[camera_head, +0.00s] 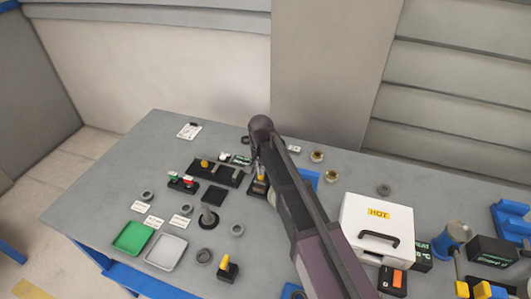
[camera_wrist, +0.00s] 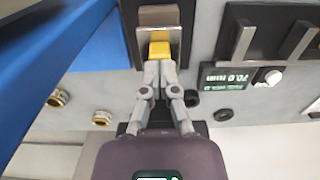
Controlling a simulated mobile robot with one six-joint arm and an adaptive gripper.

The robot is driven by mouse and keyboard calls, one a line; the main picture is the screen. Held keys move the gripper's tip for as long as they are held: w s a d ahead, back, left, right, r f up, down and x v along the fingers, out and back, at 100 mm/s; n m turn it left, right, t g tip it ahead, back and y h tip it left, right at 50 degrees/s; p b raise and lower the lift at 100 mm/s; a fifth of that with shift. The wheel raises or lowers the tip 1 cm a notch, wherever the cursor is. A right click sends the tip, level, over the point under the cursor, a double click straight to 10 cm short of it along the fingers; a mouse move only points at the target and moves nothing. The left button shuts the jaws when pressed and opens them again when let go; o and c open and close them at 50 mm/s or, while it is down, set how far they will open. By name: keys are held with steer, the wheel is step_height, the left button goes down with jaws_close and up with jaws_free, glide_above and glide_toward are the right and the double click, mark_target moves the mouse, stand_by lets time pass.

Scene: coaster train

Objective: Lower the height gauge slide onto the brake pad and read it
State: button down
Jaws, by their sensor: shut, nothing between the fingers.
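My gripper (camera_wrist: 158,70) is shut and empty. In the wrist view its fingertips are at the edge of a yellow block (camera_wrist: 159,50), touching it or just short of it. The yellow block sits at a silver part on a dark base (camera_wrist: 130,25), with a brown block (camera_wrist: 158,15) beyond it; this looks like the height gauge. A small display (camera_wrist: 235,80) beside it shows green digits, apparently 70.0 mm. In the head view the yellow part (camera_head: 261,177) shows beside my arm, which hides much of the gauge. I cannot clearly identify the brake pad.
A white case marked HOT (camera_head: 370,225) stands right of my arm. A dark fixture (camera_head: 216,173) lies left of the gauge. Green (camera_head: 132,237) and grey (camera_head: 166,251) trays sit at the front left.

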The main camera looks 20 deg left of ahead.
steer(key=shift+f+b, duration=0.8)
steer(key=shift+f, duration=0.1)
steer(key=shift+r, duration=0.25)
steer(key=shift+r+p, duration=4.35)
steer(key=shift+p, duration=0.2)
steer(key=shift+d, duration=0.15)
steer(key=shift+m, duration=0.4)
steer(key=d, duration=1.2)
steer(key=d+f+b, duration=0.1)
steer(key=d, duration=1.1)
steer(key=d+f+b, duration=0.1)
steer(key=d, duration=1.1)
steer(key=shift+w+d+f, duration=0.1)
steer(key=shift+w+f, duration=0.05)
steer(key=shift+w, duration=0.25)
steer(key=s+d, duration=0.1)
steer(key=d, duration=0.3)
steer(key=s+d, duration=0.2)
steer(key=d, duration=0.2)
steer(key=s+d+b, duration=0.1)
steer(key=s+d, duration=0.1)
steer(key=d, duration=0.2)
steer(key=shift+f, duration=0.35)
